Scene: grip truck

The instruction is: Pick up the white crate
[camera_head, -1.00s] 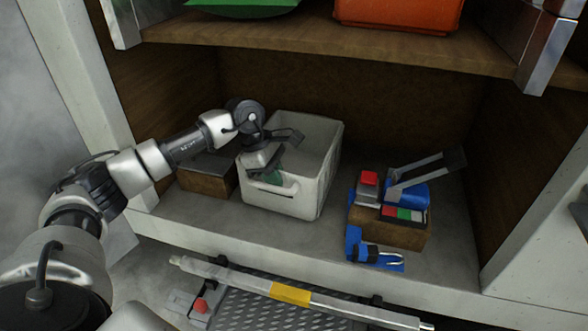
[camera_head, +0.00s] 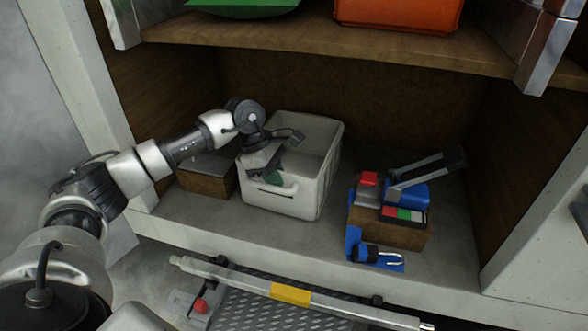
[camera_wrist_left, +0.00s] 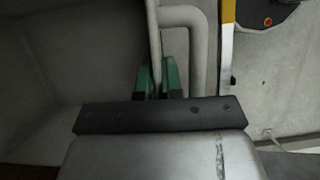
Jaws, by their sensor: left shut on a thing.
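The white crate (camera_head: 318,185) stands on the grey lower shelf floor, open side up. Its near wall has a handle. My left gripper (camera_head: 273,178) reaches over the near wall from the left and is shut on that wall at the rim. In the left wrist view its green fingertips (camera_wrist_left: 160,80) sit either side of the crate's thin wall (camera_wrist_left: 153,35), near the handle. The inside of the crate looks empty where visible. My right gripper is not in view.
A brown box (camera_head: 207,175) stands close left of the crate. The upper shelf (camera_head: 350,42) holds an orange crate (camera_head: 398,12). A rail (camera_head: 240,279) lies in front.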

